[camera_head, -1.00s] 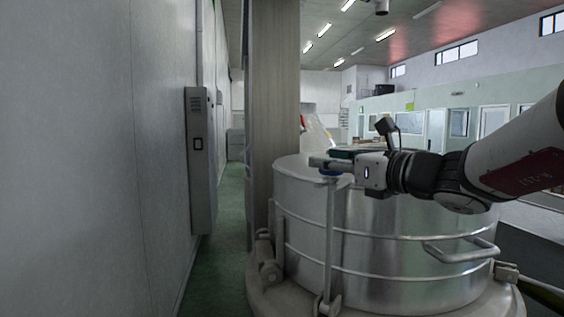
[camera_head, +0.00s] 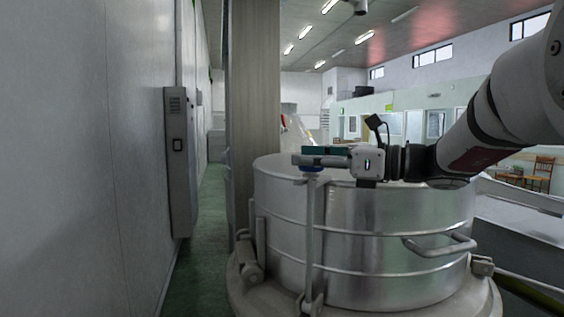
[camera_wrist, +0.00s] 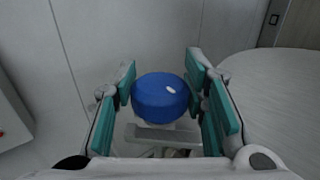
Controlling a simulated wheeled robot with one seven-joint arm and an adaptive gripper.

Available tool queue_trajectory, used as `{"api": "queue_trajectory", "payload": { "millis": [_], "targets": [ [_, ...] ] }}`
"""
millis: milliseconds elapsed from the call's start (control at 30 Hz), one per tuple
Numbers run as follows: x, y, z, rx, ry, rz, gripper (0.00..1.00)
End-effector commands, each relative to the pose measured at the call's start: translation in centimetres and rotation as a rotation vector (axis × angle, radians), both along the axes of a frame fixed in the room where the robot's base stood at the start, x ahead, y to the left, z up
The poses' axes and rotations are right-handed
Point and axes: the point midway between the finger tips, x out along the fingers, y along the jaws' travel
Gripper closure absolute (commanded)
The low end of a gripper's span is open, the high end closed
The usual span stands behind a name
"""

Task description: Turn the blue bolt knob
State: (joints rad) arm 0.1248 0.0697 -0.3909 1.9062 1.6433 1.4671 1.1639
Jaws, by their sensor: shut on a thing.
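The blue bolt knob (camera_wrist: 160,97) is round with a small white mark on top, between the teal-padded fingers in the wrist view. In the head view a sliver of the knob (camera_head: 311,168) shows under my gripper, on top of an upright bolt rod (camera_head: 312,235) at the drum's near side. My gripper (camera_wrist: 163,95) is shut on the knob, one finger on each side. In the head view my gripper (camera_head: 318,157) lies level at the height of the steel drum's lid (camera_head: 277,165), and its fingers hide most of the knob.
The steel drum (camera_head: 375,235) has a bar handle (camera_head: 440,246) on its front right. A pillar (camera_head: 257,100) stands close behind it. A grey wall cabinet (camera_head: 178,160) is on the left wall, with a green floor aisle (camera_head: 205,225) between wall and drum.

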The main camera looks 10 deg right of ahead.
Motion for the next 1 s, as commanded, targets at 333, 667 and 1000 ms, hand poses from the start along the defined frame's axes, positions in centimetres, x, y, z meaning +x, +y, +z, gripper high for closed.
{"api": "queue_trajectory", "payload": {
  "millis": [333,667,1000],
  "targets": [
    [0.07,-0.10,-0.34,-0.002,0.009,0.197,0.89],
    [0.01,-0.02,-0.43,-0.002,0.011,0.258,0.89],
    [0.03,-0.02,-0.51,-0.002,0.013,0.259,0.89]
  ]
}}
